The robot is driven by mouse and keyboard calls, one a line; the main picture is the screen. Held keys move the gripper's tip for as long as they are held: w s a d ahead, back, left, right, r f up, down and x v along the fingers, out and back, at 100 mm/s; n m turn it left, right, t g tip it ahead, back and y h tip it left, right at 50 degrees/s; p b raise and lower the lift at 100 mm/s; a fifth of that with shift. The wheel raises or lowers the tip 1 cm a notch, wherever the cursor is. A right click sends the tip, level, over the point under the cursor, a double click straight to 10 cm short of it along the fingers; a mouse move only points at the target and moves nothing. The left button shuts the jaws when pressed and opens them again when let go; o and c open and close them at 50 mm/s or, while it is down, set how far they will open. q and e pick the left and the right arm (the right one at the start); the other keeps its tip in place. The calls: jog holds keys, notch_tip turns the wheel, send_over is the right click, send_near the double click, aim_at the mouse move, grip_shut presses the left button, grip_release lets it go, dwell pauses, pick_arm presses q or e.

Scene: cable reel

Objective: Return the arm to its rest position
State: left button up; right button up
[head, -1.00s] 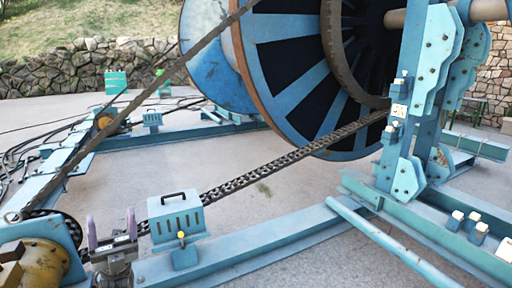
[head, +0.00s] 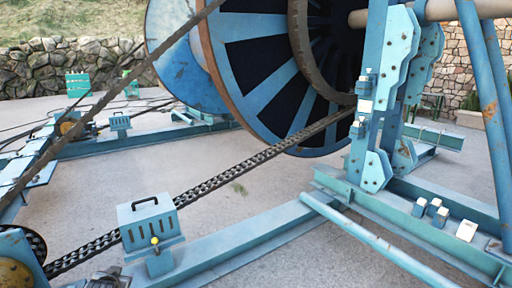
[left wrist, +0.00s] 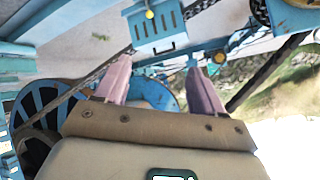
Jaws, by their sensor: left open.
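My left gripper (left wrist: 160,65) shows in the left wrist view as two pinkish-purple fingers standing well apart. I see nothing held between them. Beyond the fingertips is a light blue slotted box (left wrist: 156,27) with a yellow knob. In the head view the same kind of box (head: 150,222), with a black handle, stands on the blue frame at the lower left. My right gripper is in neither view.
A large blue cable reel (head: 270,70) stands at the back centre. A chain (head: 225,178) runs from it down to the lower left. A blue upright stand (head: 372,110) and a long beam (head: 430,225) fill the right. Concrete floor (head: 250,200) is open between the beams.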

pick_arm(q)
jog(key=s+d+f+g+h, duration=0.1)
jog(key=s+d+f+g, duration=0.1)
jog(key=s+d+f, duration=0.4)
jog(key=s+d+f+m+g, duration=0.1)
jog(key=s+f+g, duration=0.15)
jog(key=s, duration=0.55)
jog(key=s+d+f+g+h, duration=0.1)
jog(key=s+d+f+g, duration=0.1)
jog(key=s+d+f, duration=0.35)
jog(key=s+d+r+h, duration=0.15)
jog(key=s+d, duration=0.35)
jog(key=s, duration=0.7)
jog(key=s+d+r+h, duration=0.15)
jog(key=s+d, duration=0.25)
jog(key=s, duration=0.9)
notch_tip(320, 180, up, 38)
jog(key=p, duration=3.8)
jog(key=shift+w+m, duration=0.3)
jog(key=shift+m, duration=0.1)
jog(key=shift+f, duration=0.1)
